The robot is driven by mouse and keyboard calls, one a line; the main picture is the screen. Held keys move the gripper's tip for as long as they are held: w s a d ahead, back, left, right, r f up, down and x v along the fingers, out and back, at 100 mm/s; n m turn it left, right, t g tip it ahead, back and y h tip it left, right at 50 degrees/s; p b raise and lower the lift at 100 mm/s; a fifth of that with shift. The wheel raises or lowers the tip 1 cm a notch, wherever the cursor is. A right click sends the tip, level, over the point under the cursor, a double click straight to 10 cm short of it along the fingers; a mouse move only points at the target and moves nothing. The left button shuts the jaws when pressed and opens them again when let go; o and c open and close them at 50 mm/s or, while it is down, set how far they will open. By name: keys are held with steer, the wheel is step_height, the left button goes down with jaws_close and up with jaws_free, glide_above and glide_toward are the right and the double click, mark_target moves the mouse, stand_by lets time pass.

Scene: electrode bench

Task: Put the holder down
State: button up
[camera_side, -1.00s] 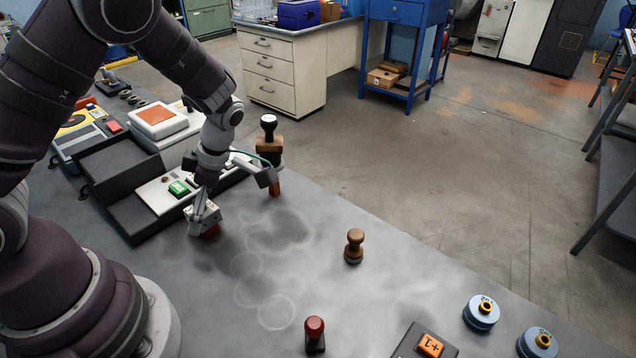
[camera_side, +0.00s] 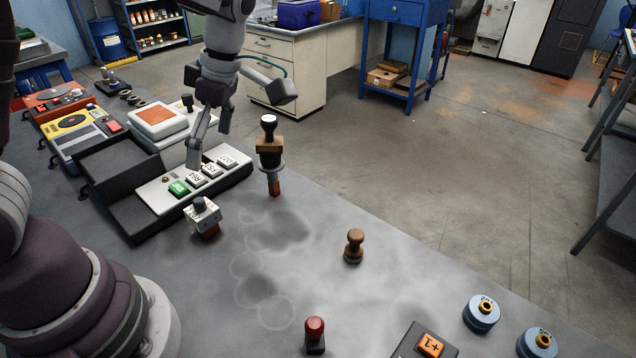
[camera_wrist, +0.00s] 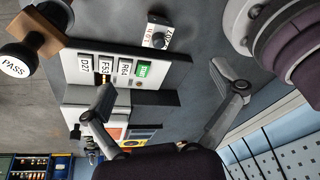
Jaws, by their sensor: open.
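The holder, a small white block with a grey knob on top (camera_side: 204,217), stands on the grey bench in front of the white panel with labelled keys. A brown-orange part shows at its lower edge. In the wrist view it is at the top (camera_wrist: 157,33), with letters on its face. My gripper (camera_side: 208,145) is open and empty, above and behind the holder, over the panel. Its two fingers are spread wide in the wrist view (camera_wrist: 165,95), and nothing is between them.
A PASS stamp on a stand (camera_side: 268,150) rises close to the right of my gripper. The keyed panel (camera_side: 165,203) and black trays (camera_side: 120,160) lie left of the holder.

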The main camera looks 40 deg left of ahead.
steer(key=s+d+r+m+t+h, duration=0.1)
steer(key=s+d+r+m+t, duration=0.1)
steer(key=m, duration=1)
steer(key=s+d+r+m+t+h, duration=0.1)
steer(key=m+t, duration=0.5)
steer(key=m, duration=0.6)
steer(key=s+d+r, duration=0.1)
steer(key=s+r, duration=0.1)
steer(key=s, duration=0.1)
steer(key=shift+s+d+r, duration=0.15)
steer(key=shift+s+r, duration=0.05)
